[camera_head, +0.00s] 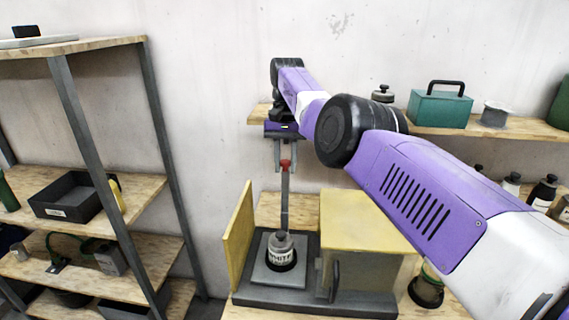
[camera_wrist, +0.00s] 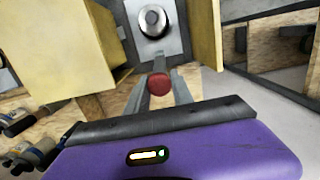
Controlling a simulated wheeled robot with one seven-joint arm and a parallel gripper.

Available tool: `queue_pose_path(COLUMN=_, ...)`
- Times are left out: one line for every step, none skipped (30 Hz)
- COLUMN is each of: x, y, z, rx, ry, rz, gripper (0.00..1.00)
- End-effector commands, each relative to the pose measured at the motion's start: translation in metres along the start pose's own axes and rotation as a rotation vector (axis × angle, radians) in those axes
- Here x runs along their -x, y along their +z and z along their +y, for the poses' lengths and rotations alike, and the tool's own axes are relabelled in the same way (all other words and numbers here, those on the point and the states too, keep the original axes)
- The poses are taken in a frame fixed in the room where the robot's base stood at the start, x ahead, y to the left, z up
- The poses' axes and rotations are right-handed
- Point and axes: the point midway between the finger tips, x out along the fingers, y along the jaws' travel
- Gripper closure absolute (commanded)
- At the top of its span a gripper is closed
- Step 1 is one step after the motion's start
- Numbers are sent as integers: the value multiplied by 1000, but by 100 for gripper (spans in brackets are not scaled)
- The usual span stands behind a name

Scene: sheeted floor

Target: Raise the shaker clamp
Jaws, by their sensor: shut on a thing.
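The shaker clamp is a grey upright bar (camera_head: 285,205) with a red knob (camera_head: 286,165) on its top end.
The shaker has a yellow cabinet (camera_head: 365,225) on its right and an open yellow door (camera_head: 239,236) on its left. A wall shelf (camera_head: 430,125) holds a teal toolbox (camera_head: 440,108). A wooden rack (camera_head: 85,230) stands at the left.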

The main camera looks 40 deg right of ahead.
Motion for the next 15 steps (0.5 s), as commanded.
queue_pose_path(x=-3, y=-1, z=1, rx=-2, ry=1, rz=1, gripper=100)
queue_pose_path(x=-3, y=-1, z=1, rx=-2, ry=1, rz=1, gripper=100)
queue_pose_path(x=-3, y=-1, z=1, rx=-2, ry=1, rz=2, gripper=100)
queue_pose_path(x=-3, y=-1, z=1, rx=-2, ry=1, rz=2, gripper=100)
queue_pose_path(x=-3, y=-1, z=1, rx=-2, ry=1, rz=2, gripper=70)
queue_pose_path(x=-3, y=-1, z=1, rx=-2, ry=1, rz=2, gripper=62)
queue_pose_path(x=-3, y=-1, z=1, rx=-2, ry=1, rz=2, gripper=56)
queue_pose_path(x=-3, y=-1, z=1, rx=-2, ry=1, rz=2, gripper=51)
queue_pose_path(x=-2, y=-1, z=1, rx=-2, ry=1, rz=2, gripper=51)
queue_pose_path(x=-2, y=-1, z=1, rx=-2, ry=1, rz=2, gripper=51)
queue_pose_path(x=-2, y=-1, z=1, rx=-2, ry=1, rz=2, gripper=51)
queue_pose_path(x=-2, y=-1, z=1, rx=-1, ry=1, rz=2, gripper=51)
queue_pose_path(x=-2, y=-1, z=1, rx=-1, ry=0, rz=2, gripper=51)
queue_pose_path(x=-2, y=-1, z=1, rx=-1, ry=0, rz=2, gripper=51)
queue_pose_path(x=-1, y=-1, z=0, rx=-1, ry=0, rz=2, gripper=51)
